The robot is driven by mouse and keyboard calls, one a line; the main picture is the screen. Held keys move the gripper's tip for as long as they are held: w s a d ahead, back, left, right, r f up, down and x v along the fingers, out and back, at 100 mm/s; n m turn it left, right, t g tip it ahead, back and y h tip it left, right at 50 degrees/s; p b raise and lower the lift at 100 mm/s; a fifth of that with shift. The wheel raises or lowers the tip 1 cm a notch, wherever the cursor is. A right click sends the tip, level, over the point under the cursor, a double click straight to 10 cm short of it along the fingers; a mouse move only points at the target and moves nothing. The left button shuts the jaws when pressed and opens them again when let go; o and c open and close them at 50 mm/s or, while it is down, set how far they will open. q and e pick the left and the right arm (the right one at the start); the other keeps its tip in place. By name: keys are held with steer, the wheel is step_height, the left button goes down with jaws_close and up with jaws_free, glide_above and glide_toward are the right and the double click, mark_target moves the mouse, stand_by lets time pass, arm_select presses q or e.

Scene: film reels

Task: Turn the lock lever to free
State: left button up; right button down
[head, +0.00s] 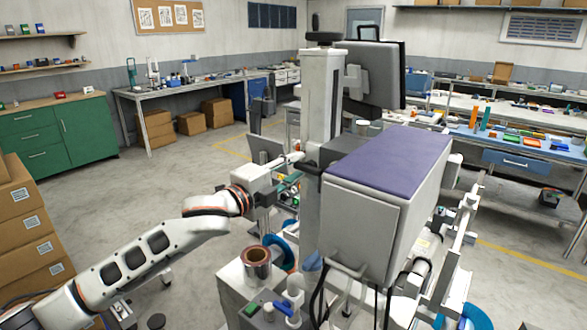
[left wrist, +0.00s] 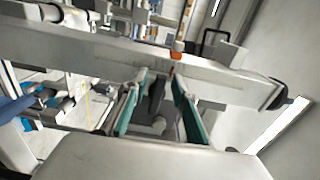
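My left gripper (head: 290,182) is at the end of the white arm, beside the machine's upright column (head: 319,95) in the head view. In the left wrist view its two teal-lined fingers (left wrist: 156,108) are spread apart. A dark upright piece (left wrist: 156,90), possibly the lock lever, shows between them; I cannot tell whether either finger touches it. A long grey bar (left wrist: 225,83) crosses just beyond the fingers, with a small orange-red part (left wrist: 176,50) above it. The lever cannot be made out clearly in the head view. My right gripper is not in view.
A large grey box with a purple top (head: 392,155) stands right of my left gripper. A copper-coloured reel (head: 257,262) and a blue handle (head: 283,307) are below. Cardboard boxes (head: 30,230) stand at left. The floor beyond my left arm is open.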

arm_select(q)
steer(key=v, duration=1.2)
steer(key=s+a+f+n+y, duration=0.15)
steer(key=f+n, duration=0.25)
steer(key=f, duration=0.6)
steer(key=s+a+f+n+y, duration=0.1)
steer(key=s+f+n, duration=0.3)
steer(key=f, duration=0.5)
steer(key=s+a+f+n+y, duration=0.2)
steer(key=f+n, duration=0.3)
steer(key=f, duration=0.5)
steer(key=s+a+f+n+g+y, duration=0.2)
steer(key=s+a+f+n, duration=0.2)
steer(key=s+f, duration=0.6)
steer(key=s+a+f+n+g+y, duration=0.2)
steer(key=s+a+f+n, duration=0.2)
steer(key=s+f, duration=0.6)
steer(key=shift+s+a+f, duration=0.2)
steer(key=shift+s+f, duration=0.1)
steer(key=shift+f, duration=0.45)
